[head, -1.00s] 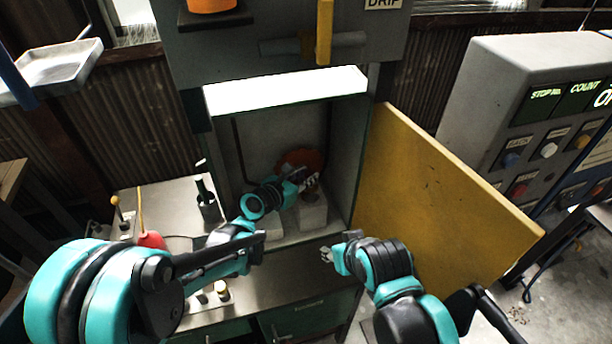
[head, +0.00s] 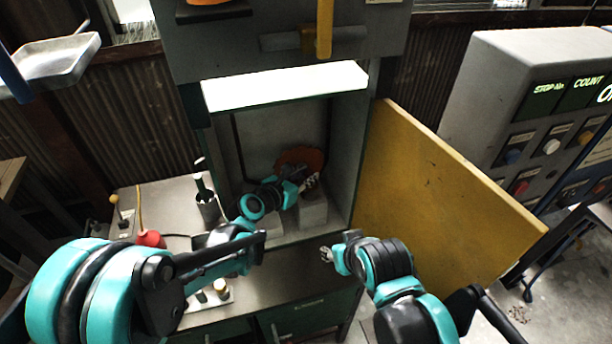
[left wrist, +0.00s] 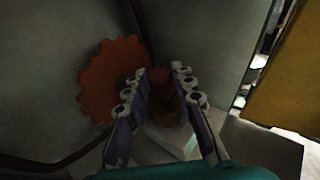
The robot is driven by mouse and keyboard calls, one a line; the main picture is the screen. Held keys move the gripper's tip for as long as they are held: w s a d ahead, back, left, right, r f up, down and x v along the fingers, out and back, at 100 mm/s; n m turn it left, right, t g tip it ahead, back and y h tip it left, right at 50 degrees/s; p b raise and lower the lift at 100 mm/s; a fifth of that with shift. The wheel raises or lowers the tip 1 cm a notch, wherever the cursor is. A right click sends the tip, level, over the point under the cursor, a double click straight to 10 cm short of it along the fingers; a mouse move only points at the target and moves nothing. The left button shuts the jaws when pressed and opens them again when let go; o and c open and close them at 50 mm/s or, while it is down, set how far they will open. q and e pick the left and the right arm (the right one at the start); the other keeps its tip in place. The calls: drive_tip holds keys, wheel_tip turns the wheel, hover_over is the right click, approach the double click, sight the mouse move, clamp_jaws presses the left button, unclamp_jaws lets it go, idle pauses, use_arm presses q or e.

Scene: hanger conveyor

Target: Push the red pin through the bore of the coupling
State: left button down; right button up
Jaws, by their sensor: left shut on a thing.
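My left gripper (head: 311,182) reaches into the open cabinet. In the left wrist view its two fingers (left wrist: 162,76) are closed on a dark red, roughly cylindrical thing (left wrist: 163,84), which looks like the red pin. Most of it is dim and hidden by the fingers. A pale block (head: 313,211) stands under the gripper; it also shows in the left wrist view (left wrist: 172,143). I cannot make out the coupling or its bore. My right gripper (head: 327,255) is outside the cabinet, in front of its opening, and its fingers are too small to read.
An orange toothed wheel (head: 296,158) is at the back of the cabinet, left of the fingers in the left wrist view (left wrist: 108,80). The yellow door (head: 450,190) stands open at right. A side table (head: 150,200) with a red-based oil can (head: 151,239) is at left.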

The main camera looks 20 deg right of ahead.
use_arm(q)
drive_tip(key=shift+f+b, duration=0.5)
drive_tip(key=shift+f, duration=0.1)
drive_tip(key=c, duration=1.5)
unclamp_jaws()
drive_tip(key=o, duration=0.5)
drive_tip(key=shift+o, duration=0.2)
drive_tip(key=v, duration=1.2)
